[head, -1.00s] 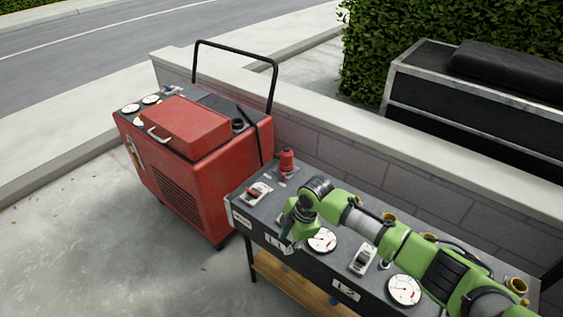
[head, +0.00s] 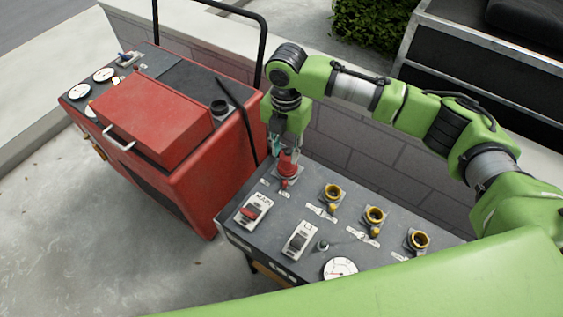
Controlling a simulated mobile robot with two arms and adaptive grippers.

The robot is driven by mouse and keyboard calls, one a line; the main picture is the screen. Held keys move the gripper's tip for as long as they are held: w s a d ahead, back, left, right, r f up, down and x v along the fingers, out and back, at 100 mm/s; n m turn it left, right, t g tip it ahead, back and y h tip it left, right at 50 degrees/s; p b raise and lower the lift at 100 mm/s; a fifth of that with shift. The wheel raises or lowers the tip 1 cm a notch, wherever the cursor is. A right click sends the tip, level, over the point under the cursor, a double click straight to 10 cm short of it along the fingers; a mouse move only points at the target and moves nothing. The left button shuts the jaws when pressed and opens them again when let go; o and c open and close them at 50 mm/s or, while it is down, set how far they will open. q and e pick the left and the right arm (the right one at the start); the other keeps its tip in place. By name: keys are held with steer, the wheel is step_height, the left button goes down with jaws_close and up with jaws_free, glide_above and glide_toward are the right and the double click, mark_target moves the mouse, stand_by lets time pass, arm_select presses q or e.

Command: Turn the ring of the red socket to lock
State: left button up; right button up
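The red socket (head: 287,167) stands upright on the grey top of the control panel (head: 232,200), near its back left corner. My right gripper (head: 287,150) points down right at the socket's upper part, with its fingers around or just beside it. The gripper body hides part of the socket's top, and I cannot tell whether the fingers touch the ring. The finger gap is too small to judge. My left gripper is not in view.
Several yellow sockets (head: 374,215) stand along the panel's back. A red switch (head: 251,212), a grey switch (head: 299,241) and a dial (head: 340,268) are nearer the front. A red machine (head: 155,120) stands at left; a block wall (head: 350,150) runs behind.

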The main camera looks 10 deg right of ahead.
glide_toward(285, 181)
step_height(285, 181, down, 4)
steer(key=shift+s+r, duration=0.15)
steer(key=shift+r, duration=0.1)
step_height(285, 181, down, 4)
steer(key=shift+r, duration=0.1)
steer(key=shift+f, duration=0.7)
jaws_close()
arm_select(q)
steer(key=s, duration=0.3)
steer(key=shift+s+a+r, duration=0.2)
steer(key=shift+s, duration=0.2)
